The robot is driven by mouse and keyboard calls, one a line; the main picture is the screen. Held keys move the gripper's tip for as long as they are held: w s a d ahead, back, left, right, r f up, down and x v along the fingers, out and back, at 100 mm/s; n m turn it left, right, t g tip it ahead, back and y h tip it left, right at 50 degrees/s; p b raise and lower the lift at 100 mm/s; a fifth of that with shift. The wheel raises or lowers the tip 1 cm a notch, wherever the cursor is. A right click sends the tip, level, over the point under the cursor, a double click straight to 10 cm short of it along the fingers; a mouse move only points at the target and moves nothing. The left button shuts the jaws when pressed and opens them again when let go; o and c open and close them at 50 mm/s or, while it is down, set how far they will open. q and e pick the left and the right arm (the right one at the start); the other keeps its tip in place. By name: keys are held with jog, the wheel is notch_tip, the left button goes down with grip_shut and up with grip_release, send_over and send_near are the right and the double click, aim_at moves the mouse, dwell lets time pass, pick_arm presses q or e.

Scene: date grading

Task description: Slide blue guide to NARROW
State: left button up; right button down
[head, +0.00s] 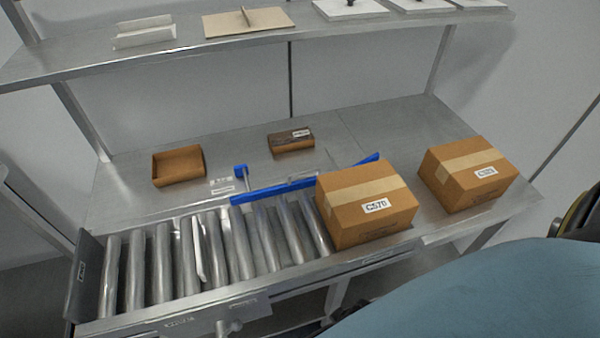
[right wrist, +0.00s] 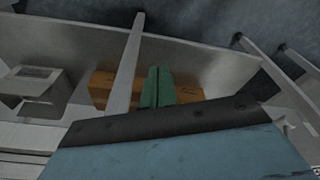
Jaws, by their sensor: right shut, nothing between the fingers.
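The blue guide (head: 270,192) is a long bar along the far side of the roller conveyor. A blue knob (head: 241,171) on a thin post stands near its left end. Another blue piece (head: 370,158) shows behind the carton marked C570 (head: 367,203); that carton hides the guide's right part. Small white labels (head: 221,184) lie beside the knob, too small to read. My right gripper (right wrist: 158,84) shows only in the right wrist view, its green fingers together and empty, in front of a brown surface (right wrist: 190,93). Its distance from the guide cannot be told. My left gripper is not in view.
The C570 carton sits at the right end of the metal rollers (head: 160,260). Another taped carton (head: 455,190) stands farther right. An open brown tray (head: 178,165) and a small brown box (head: 291,142) sit behind the guide. A shelf (head: 230,50) runs above.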

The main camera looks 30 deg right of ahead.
jog(key=w+a+r+t, duration=0.1)
jog(key=w+r, duration=0.3)
jog(key=r, duration=0.7)
jog(key=w+a+r+t, duration=0.1)
jog(key=w+r, duration=0.2)
jog(key=r, duration=0.9)
jog(key=shift+y, duration=0.6)
jog(key=w, duration=0.2)
jog(key=w+a, duration=0.1)
jog(key=w, duration=0.2)
jog(key=w+a, duration=0.1)
jog(key=w, duration=0.2)
jog(key=shift+w, duration=0.1)
jog(key=w+d+r+m+h, duration=0.1)
jog(key=w+d+r+m, duration=0.1)
jog(key=w+d+r, duration=0.2)
jog(key=w+d+r+m+h, duration=0.1)
jog(key=w+d+r+m, duration=0.2)
jog(key=w+d, duration=0.8)
jog(key=w+r, duration=0.1)
jog(key=w, duration=0.6)
jog(key=shift+w+g, duration=0.4)
jog(key=shift+r, duration=0.1)
